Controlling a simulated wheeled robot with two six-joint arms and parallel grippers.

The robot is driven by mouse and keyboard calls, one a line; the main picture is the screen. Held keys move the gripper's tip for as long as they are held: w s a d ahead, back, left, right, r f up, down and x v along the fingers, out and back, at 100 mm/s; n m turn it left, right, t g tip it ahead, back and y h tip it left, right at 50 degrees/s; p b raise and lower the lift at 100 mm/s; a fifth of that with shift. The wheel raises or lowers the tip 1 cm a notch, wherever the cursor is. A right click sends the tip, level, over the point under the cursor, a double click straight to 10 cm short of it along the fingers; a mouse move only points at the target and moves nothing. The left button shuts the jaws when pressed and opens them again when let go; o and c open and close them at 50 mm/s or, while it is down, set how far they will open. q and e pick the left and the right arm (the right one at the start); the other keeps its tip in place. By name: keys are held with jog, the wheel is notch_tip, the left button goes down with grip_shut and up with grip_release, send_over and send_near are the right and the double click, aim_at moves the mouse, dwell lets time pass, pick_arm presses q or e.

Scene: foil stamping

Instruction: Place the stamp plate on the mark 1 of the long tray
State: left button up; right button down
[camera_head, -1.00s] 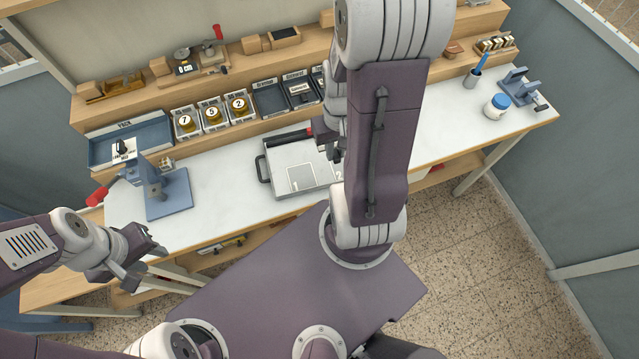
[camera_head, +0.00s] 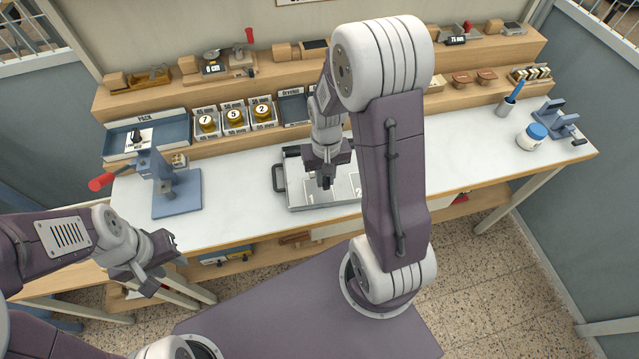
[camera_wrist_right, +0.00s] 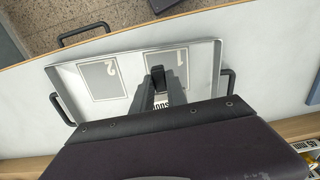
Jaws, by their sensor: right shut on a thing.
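The long tray (camera_head: 279,178) lies on the white bench top, with handles at its ends. In the right wrist view the tray (camera_wrist_right: 207,78) shows grey squares, mark 1 (camera_wrist_right: 180,62) and mark 2 (camera_wrist_right: 103,79). My right gripper (camera_head: 326,184) points down over the tray. In the wrist view it (camera_wrist_right: 158,78) is shut on a small lettered piece, apparently the stamp plate (camera_wrist_right: 161,104), beside and partly over mark 1. Most of the plate is hidden, and I cannot tell whether it touches the tray. My left gripper (camera_head: 166,264) is open and empty before the bench's front edge.
A blue press with a red handle (camera_head: 177,193) stands left of the tray. Numbered bins (camera_head: 208,123) and a blue PACK tray (camera_head: 117,143) line the back. A blue-lidded jar (camera_head: 532,137) stands right. The bench right of my right arm is mostly clear.

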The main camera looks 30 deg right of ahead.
aim_at(320, 191)
jog(key=shift+w+a+f, duration=0.2)
jog(key=shift+w+f, duration=0.1)
jog(key=shift+w, duration=0.15)
jog(key=shift+w+a+f, duration=0.2)
jog(key=shift+w+f, duration=0.05)
jog(key=shift+w, duration=0.15)
notch_tip(320, 191, down, 4)
jog(key=shift+s+r, duration=0.15)
jog(key=shift+f, duration=0.2)
jog(key=shift+f, duration=0.15)
jog(key=c, duration=1.3)
grip_release()
